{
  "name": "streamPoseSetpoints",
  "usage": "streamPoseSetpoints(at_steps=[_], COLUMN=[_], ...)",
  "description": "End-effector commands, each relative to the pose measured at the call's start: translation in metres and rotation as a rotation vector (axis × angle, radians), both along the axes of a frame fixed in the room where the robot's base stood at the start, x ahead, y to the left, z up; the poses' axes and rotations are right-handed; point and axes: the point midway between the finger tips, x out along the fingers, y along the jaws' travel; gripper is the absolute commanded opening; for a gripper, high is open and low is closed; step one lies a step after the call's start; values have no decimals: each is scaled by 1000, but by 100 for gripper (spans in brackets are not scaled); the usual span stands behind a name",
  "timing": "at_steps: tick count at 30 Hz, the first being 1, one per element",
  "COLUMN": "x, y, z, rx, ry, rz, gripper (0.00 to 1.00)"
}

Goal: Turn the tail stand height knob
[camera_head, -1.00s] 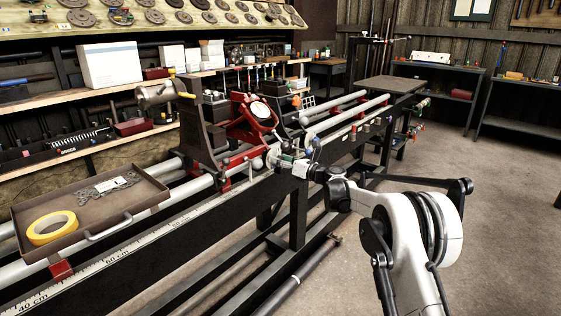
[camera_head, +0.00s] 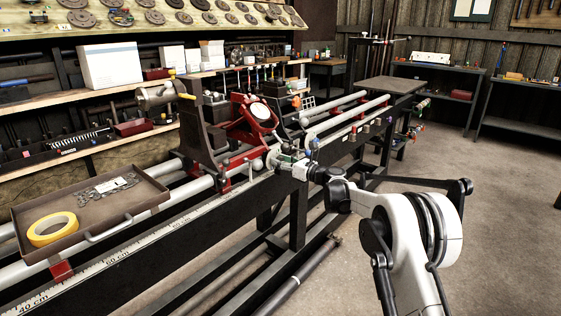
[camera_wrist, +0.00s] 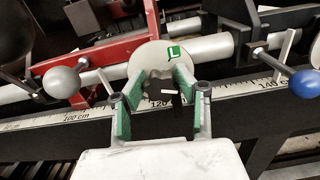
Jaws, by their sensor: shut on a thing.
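The height knob (camera_wrist: 160,88) is a dark lobed knob with a white mark, in front of a pale round disc (camera_wrist: 152,62) with a green L label. My gripper (camera_wrist: 159,101) has green-lined fingers on both sides of the knob in the wrist view and is shut on it. In the head view my gripper (camera_head: 287,160) reaches the lathe's front rail from the right, and the knob there is too small and covered to make out.
A grey ball-ended lever (camera_wrist: 62,82) stands left of the gripper, and a blue ball-ended lever (camera_wrist: 305,82) stands right. A ruler scale (camera_wrist: 85,117) runs along the rail. A tray (camera_head: 130,212) with yellow tape (camera_head: 52,228) sits at the left.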

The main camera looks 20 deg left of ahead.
Motion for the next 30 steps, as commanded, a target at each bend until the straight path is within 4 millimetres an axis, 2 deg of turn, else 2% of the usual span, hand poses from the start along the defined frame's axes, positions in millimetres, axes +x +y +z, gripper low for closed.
streamPoseSetpoints(at_steps=[30], x=[-4], y=[1], z=[-2], rx=[-307], ry=[-883], rz=[0], gripper=[4])
